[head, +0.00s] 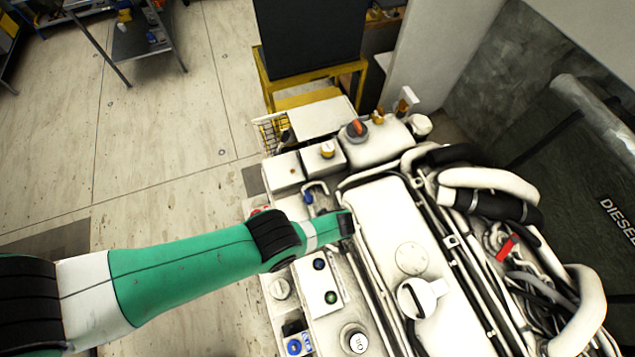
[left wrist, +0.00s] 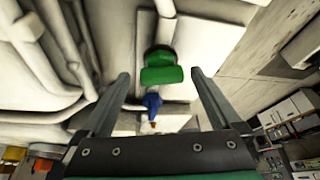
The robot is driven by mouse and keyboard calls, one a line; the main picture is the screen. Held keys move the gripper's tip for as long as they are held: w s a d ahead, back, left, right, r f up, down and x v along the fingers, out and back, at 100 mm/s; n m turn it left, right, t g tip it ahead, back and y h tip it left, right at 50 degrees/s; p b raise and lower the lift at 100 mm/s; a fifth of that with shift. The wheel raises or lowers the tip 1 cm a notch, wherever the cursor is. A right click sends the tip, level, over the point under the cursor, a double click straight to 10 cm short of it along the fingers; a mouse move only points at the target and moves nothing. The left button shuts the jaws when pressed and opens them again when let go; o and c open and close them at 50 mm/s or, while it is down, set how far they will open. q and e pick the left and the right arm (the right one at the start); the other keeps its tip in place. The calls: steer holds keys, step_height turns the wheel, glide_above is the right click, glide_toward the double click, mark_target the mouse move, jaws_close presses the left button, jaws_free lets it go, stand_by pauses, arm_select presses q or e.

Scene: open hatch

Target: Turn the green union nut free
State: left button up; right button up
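The green union nut (left wrist: 161,74) shows in the left wrist view between and beyond my fingertips, with a darker round green part behind it. My left gripper (left wrist: 160,72) is open, one finger on each side of the nut with a visible gap to both. I cannot tell how far the fingertips are from it in depth. In the head view my left gripper (head: 346,226) reaches in from the left over the left side of the white engine (head: 385,210). I cannot make out the nut there; the arm may hide it. My right gripper is not in view.
A blue part (left wrist: 151,103) sits close to the nut. A white box (head: 318,285) with small coloured knobs lies just in front of my left wrist. Pipes and hoses (head: 490,190) crowd the engine's right side. The floor (head: 150,150) at left is open.

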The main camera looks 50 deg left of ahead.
arm_select(q)
steer(key=shift+r, duration=0.15)
steer(key=p+v, duration=0.4)
steer(key=shift+r, duration=0.15)
stand_by(0.4)
stand_by(0.4)
